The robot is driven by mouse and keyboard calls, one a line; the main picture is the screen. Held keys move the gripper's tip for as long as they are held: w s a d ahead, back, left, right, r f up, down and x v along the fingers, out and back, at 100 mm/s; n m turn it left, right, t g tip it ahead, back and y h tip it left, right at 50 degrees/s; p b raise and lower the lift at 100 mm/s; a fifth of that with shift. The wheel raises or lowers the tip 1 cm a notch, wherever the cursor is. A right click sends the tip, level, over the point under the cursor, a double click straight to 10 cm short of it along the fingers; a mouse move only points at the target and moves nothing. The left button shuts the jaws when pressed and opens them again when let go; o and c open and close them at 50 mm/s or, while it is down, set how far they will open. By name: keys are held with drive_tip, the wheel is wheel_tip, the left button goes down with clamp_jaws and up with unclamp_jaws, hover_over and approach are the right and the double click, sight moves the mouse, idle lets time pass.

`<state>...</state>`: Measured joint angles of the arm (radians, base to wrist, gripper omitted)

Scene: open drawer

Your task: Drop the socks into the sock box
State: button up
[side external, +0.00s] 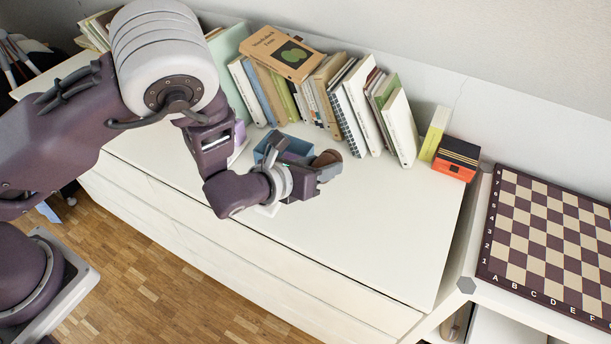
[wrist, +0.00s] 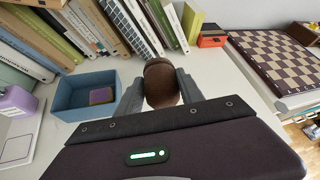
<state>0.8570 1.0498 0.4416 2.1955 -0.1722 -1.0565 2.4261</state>
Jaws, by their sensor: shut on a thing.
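My gripper (side external: 326,166) is shut on a brown rounded bundle, which looks like a rolled pair of socks (side external: 328,156). The bundle also shows between the two grey fingers in the wrist view (wrist: 161,84). An open blue box (side external: 299,145) stands on the white dresser top, partly hidden behind my wrist in the side view. In the wrist view the blue box (wrist: 75,101) is to the left of the fingers. A small purple and dark item (wrist: 101,96) lies inside it. The held bundle is beside the box, not over its opening.
A row of books (side external: 345,95) lines the back of the white dresser (side external: 390,220). A yellow box (side external: 434,133) and an orange and black box (side external: 456,159) stand at its right end. A purple object (wrist: 14,101) is left of the blue box. The front right top is clear.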

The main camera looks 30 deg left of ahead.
drive_tip(key=w+a+r+m+h, duration=0.1)
drive_tip(key=w+a+m+h, duration=0.15)
drive_tip(key=w, duration=0.35)
drive_tip(key=w+a+f+m+g+h, duration=0.1)
drive_tip(key=a+m+g+h, duration=0.35)
drive_tip(key=a, duration=0.65)
drive_tip(key=shift+f, duration=2.85)
drive_tip(key=o, duration=1.4)
drive_tip(key=v, duration=0.7)
drive_tip(key=shift+s+d, duration=0.1)
